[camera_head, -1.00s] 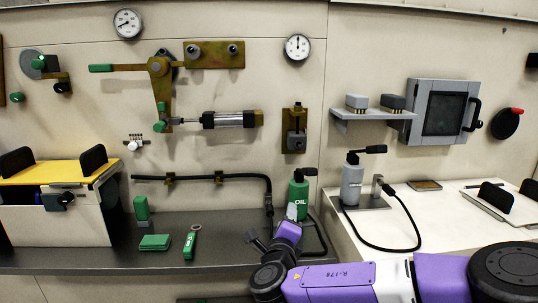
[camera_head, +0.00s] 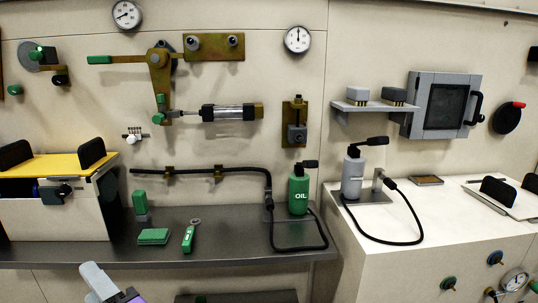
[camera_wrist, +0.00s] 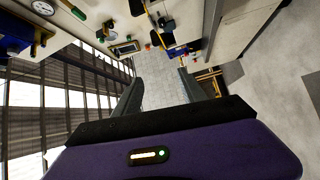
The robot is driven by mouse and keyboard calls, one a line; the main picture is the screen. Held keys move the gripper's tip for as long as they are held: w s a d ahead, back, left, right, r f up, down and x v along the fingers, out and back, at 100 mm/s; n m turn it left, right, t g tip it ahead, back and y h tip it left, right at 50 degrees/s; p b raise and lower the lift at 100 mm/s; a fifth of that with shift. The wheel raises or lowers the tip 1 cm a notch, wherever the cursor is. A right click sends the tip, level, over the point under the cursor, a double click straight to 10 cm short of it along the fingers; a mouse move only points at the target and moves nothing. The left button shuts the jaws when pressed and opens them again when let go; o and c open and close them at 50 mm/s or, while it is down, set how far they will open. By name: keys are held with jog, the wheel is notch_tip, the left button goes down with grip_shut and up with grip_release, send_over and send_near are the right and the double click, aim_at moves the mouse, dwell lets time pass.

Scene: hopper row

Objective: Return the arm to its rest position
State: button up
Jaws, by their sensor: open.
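My gripper (camera_wrist: 158,85) shows in the wrist view with its two dark fingers spread apart. Nothing is between them, and they point out over pale floor. In the head view only a small grey and purple piece of my arm (camera_head: 100,284) shows at the bottom left edge, in front of the dark bench (camera_head: 100,255). The rest of the arm is out of that picture. The green oil bottle (camera_head: 299,196) stands upright on the bench, clear of my arm.
A yellow-topped box (camera_head: 60,220) stands at the bench's left. Small green items, including a green block (camera_head: 153,237), lie on the bench. A grey bottle (camera_head: 352,178) with a black hose stands on the white counter (camera_head: 440,220). The wall carries a lever linkage and gauges.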

jog(key=s+d+r+m+t+h+b, duration=0.1)
jog(key=s+d+m+t+h+b, duration=0.15)
jog(key=d+m+t, duration=0.75)
jog(key=s+d+f+m+h+b, duration=0.1)
jog(key=s+d+f+m+h, duration=0.25)
jog(key=d+m, duration=0.5)
jog(key=s+d+f+m+h, duration=0.2)
jog(key=d+f+m+h, duration=0.25)
jog(key=d+m, duration=0.4)
jog(key=s+d+f+g+h+b, duration=0.2)
jog(key=s+d+f+g+h, duration=0.1)
jog(key=s+d+f, duration=0.8)
jog(key=s+d+f+g+h+b, duration=0.25)
jog(key=s+d+f, duration=0.45)
jog(key=s+d, duration=0.45)
notch_tip(320, 180, up, 16)
jog(key=a+p, duration=0.1)
jog(key=p, duration=1.5)
jog(key=shift+s+a+f, duration=0.25)
jog(key=shift+s+a, duration=0.15)
jog(key=shift+s, duration=0.05)
jog(key=shift+g, duration=0.25)
